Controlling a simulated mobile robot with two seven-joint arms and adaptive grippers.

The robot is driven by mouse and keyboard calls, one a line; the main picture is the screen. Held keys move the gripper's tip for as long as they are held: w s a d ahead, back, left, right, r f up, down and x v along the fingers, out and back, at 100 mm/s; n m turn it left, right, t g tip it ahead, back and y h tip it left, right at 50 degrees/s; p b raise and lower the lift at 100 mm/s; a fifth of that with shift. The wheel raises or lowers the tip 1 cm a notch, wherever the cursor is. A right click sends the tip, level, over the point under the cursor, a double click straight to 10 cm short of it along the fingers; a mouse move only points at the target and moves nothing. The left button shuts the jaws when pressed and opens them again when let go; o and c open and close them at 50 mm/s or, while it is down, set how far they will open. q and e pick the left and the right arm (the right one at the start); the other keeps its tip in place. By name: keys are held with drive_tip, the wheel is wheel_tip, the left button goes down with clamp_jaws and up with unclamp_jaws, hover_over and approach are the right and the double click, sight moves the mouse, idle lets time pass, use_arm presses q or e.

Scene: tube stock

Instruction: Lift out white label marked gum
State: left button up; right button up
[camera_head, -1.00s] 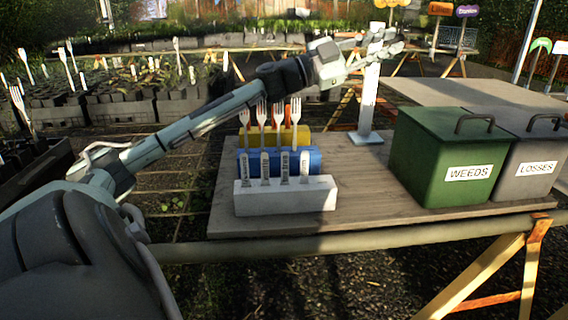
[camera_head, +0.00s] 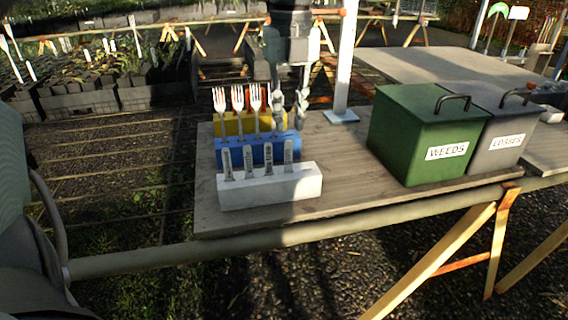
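Several pale upright labels with dark print stand in a row in the white block (camera_head: 270,190). They are a left one (camera_head: 226,163), two middle ones (camera_head: 249,162) (camera_head: 268,158) and a right one (camera_head: 289,152). The print is too small for me to tell which says gum. My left gripper (camera_head: 289,108) points down above the back right of the blocks, behind the label row, with its fingers apart and nothing visible between them. My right gripper is not in view.
Behind the white block are a blue block (camera_head: 232,152) and a yellow block (camera_head: 232,127), with white forks (camera_head: 238,98) standing there. A white post (camera_head: 343,70) stands behind. A green WEEDS bin (camera_head: 400,140) and grey LOSSES bin (camera_head: 490,150) stand right. The wooden tabletop (camera_head: 345,185) is clear in front.

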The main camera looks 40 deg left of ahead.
sight(289, 143)
use_arm(q)
wheel_tip(289, 143, down, 6)
drive_tip(key=shift+s+p, duration=0.15)
drive_tip(key=shift+p, duration=0.3)
drive_tip(key=c, duration=0.3)
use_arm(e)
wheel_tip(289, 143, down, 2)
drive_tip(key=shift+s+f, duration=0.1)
use_arm(q)
drive_tip(key=shift+r, duration=0.1)
